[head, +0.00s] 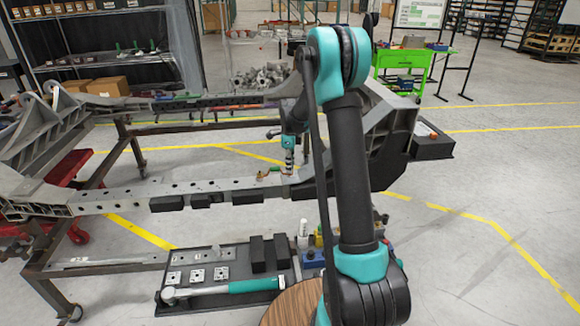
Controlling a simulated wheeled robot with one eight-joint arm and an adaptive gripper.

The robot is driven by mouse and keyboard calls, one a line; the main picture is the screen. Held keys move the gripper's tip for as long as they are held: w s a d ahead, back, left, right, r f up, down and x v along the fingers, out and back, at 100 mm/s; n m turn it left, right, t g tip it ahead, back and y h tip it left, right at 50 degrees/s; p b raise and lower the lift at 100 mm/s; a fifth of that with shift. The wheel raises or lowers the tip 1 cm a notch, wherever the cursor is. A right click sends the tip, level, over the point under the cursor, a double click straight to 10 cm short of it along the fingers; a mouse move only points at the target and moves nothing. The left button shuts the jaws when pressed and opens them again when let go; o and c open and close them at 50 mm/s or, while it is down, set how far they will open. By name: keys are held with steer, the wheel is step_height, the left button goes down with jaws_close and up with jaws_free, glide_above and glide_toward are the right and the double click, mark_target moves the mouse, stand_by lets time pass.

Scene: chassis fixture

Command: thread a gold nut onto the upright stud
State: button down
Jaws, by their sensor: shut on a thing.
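My gripper (289,163) points down over the near beam of the grey chassis frame (130,198), right of the beam's middle. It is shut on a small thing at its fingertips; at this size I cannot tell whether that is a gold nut. A small gold-coloured piece (262,174) stands on the beam just left of the gripper, apart from it. I cannot make out the upright stud; it is too small or hidden by the gripper.
Black blocks (167,204) line the beam's near side. A dark tray (205,257) in front holds square plates and a teal-handled torque wrench (225,290). Small bottles (303,232) stand right of it. A green cart (404,68) and shelves are behind.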

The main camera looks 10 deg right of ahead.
steer(key=shift+s, duration=0.1)
steer(key=m, duration=0.5)
steer(key=shift+f+m, duration=0.15)
steer(key=shift+m, duration=1.05)
steer(key=shift+m, duration=1.7)
steer(key=c, duration=1.4)
jaws_free()
